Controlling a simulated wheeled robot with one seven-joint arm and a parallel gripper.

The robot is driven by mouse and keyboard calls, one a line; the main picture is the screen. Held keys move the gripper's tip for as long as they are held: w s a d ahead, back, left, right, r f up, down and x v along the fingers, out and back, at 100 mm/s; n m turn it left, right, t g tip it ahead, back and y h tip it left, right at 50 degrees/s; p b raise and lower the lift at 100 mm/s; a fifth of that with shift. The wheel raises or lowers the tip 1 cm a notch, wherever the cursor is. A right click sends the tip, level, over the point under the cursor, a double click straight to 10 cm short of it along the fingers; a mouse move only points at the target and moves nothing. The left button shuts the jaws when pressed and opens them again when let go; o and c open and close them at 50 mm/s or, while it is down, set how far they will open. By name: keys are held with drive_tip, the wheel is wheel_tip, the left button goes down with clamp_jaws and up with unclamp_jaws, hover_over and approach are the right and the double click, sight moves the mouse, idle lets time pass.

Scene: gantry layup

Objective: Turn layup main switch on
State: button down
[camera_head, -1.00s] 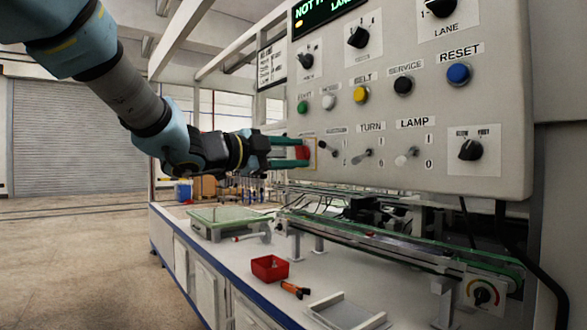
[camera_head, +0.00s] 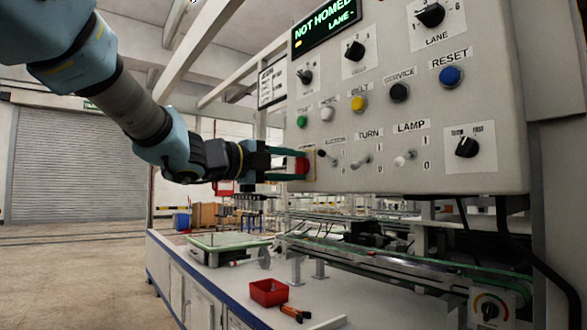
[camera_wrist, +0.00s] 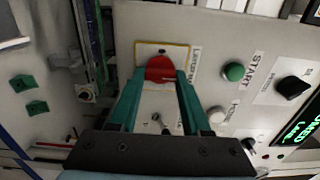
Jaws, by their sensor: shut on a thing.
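The main switch is a red knob (camera_head: 302,166) at the lower left edge of the grey control panel (camera_head: 440,110). In the wrist view the red knob (camera_wrist: 160,68) sits on a pale plate with a yellow edge (camera_wrist: 163,48). A label beside it is partly legible. My gripper (camera_head: 292,164) comes in from the left, level with the knob. Its two green fingers are shut on the knob, one on each side, as the wrist view shows (camera_wrist: 160,78). The fingers hide part of the knob and plate, and I cannot tell the knob's exact setting.
The display (camera_head: 323,27) reads NOT HOMED. Close to the knob are toggle levers (camera_head: 362,160), a green button (camera_head: 302,122) and a white button (camera_head: 327,114). Below the panel are a conveyor (camera_head: 400,262) and a red bin (camera_head: 268,291) on the bench. Open floor lies left.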

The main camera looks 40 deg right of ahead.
drive_tip(key=shift+f, duration=0.1)
drive_tip(key=shift+c, duration=1.8)
unclamp_jaws()
drive_tip(key=a, duration=1)
drive_tip(key=shift+w+a+p, duration=0.3)
drive_tip(key=shift+a+p, duration=0.1)
drive_tip(key=shift+p, duration=0.05)
